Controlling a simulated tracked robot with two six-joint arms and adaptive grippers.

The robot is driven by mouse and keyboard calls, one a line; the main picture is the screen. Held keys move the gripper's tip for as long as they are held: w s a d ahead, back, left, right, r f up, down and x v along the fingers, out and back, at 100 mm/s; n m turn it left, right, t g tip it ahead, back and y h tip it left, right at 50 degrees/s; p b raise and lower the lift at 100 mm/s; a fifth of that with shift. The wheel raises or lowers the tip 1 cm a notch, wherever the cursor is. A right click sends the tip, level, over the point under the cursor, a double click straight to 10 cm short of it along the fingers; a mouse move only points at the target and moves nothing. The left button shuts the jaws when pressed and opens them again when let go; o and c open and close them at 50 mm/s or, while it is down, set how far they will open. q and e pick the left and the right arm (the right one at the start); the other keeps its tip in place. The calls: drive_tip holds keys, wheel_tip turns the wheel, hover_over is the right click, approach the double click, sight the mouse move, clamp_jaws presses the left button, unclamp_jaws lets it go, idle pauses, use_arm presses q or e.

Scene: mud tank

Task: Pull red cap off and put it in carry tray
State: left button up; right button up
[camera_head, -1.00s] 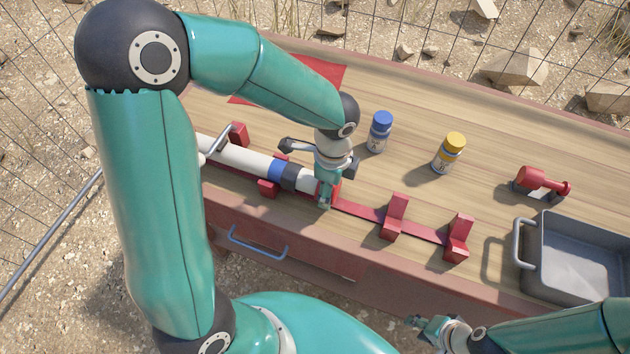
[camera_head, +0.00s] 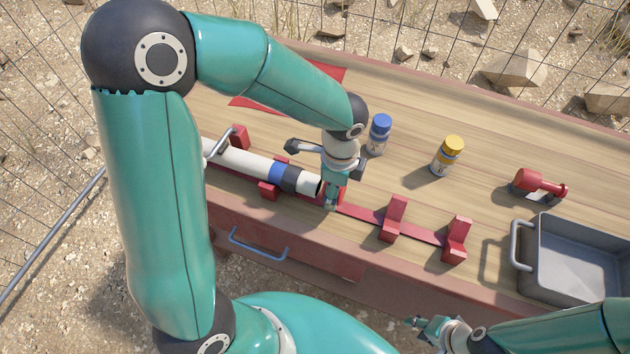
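A white tube (camera_head: 240,160) with a blue and a dark band lies in red cradles on the wooden bench. Its right end shows bare and dark. My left gripper (camera_head: 331,203) points down just right of that end. It is shut on the red cap (camera_head: 342,193), which is mostly hidden behind the fingers and stands slightly apart from the tube. The grey carry tray (camera_head: 575,238) with a handle sits at the bench's right end, and its visible inside looks empty. My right gripper (camera_head: 416,330) is open and empty in front of the bench, lower middle.
Two empty red cradles (camera_head: 393,220) stand on the red rail right of my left gripper.

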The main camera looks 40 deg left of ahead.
use_arm(q)
drive_tip(key=shift+r+p, duration=2.35)
drive_tip(key=shift+r, duration=0.75)
